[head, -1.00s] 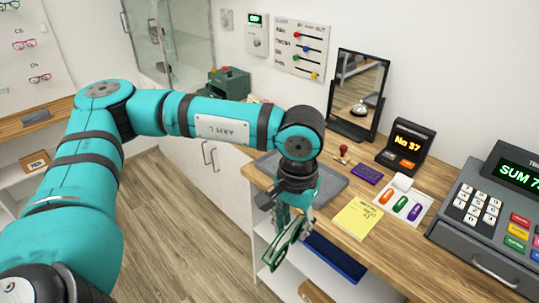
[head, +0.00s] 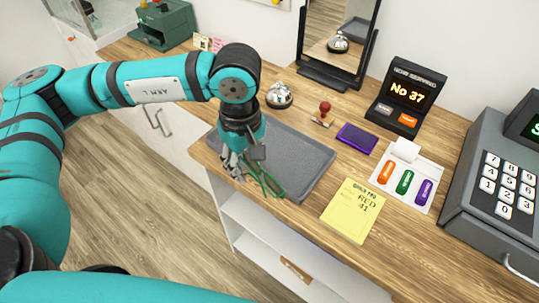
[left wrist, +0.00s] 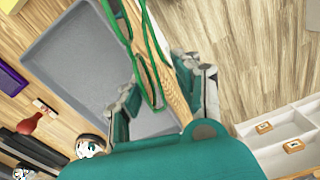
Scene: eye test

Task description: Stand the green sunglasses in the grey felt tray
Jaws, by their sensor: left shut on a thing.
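The green sunglasses (head: 268,183) hang from my left gripper (head: 238,172), which is shut on them. They are partly hidden by the fingers in the head view. In the left wrist view, the sunglasses (left wrist: 150,62) stick out from between the fingers of my left gripper (left wrist: 165,88), with their green frame and dark lenses showing. The grey felt tray (head: 310,160) lies on the counter, its left part hidden behind my gripper. The sunglasses are at the tray's near edge; I cannot tell whether they touch it. The tray (left wrist: 75,60) looks empty in the left wrist view. My right gripper is not in view.
Behind the tray are a bell (head: 279,96), a red-handled stamp (head: 324,112) and a mirror (head: 338,40). To its right are a purple pad (head: 357,138), a yellow note (head: 352,210) and a cash register (head: 495,185). Open shelves (head: 270,245) lie below the counter's front edge.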

